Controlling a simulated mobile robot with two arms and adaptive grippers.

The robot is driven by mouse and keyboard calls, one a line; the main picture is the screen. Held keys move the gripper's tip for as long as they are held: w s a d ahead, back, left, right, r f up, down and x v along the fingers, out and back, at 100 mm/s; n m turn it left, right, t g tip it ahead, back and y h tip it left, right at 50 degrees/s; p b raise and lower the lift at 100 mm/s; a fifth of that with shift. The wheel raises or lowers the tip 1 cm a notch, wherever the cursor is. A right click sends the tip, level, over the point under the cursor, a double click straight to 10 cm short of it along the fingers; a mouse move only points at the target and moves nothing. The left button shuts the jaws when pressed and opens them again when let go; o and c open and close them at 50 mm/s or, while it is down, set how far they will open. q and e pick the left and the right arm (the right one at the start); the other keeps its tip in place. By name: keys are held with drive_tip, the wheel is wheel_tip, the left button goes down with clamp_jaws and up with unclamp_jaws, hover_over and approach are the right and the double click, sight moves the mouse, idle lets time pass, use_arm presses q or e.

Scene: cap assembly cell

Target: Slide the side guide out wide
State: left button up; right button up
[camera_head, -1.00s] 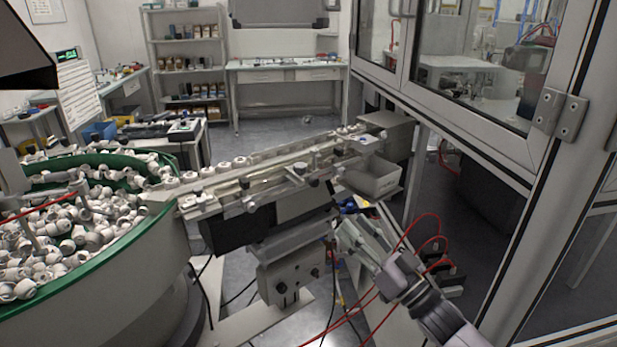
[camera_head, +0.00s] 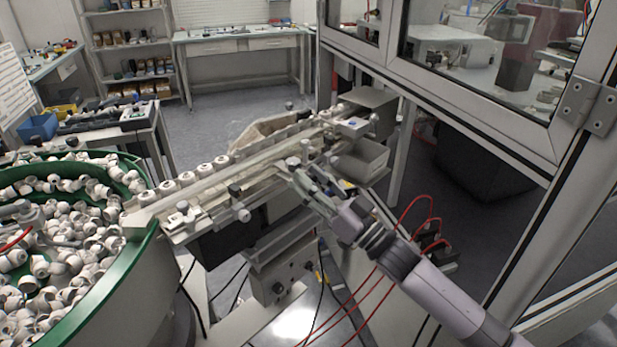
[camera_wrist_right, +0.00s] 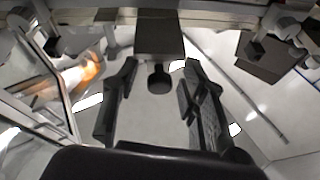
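The side guide (camera_head: 262,180) is a pale rail along the near side of the slanted linear track, with clamp blocks and dark knobs on it. My right gripper (camera_head: 297,174) is at the near side of the track, by a clamp towards its far end. In the right wrist view its two dark fingers (camera_wrist_right: 160,100) are apart. A round black knob (camera_wrist_right: 158,79) below a dark block (camera_wrist_right: 159,38) shows between them, with a gap on both sides. Whether the knob is fully between the tips is hard to tell. My left gripper is not in view.
A green-rimmed bowl (camera_head: 150,232) full of white caps stands at the left. Several white caps sit along the track's far side. A grey open bin (camera_head: 362,163) is at the track's far end. A framed glass cabinet (camera_head: 480,120) stands right; red hoses (camera_head: 410,212) hang near my arm.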

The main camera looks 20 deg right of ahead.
drive_tip(key=shift+r, duration=0.1)
clamp_jaws()
idle(0.4)
drive_tip(key=shift+c, duration=0.5)
unclamp_jaws()
drive_tip(key=shift+o, duration=0.5)
drive_tip(key=shift+w, duration=0.1)
drive_tip(key=v, duration=1.2)
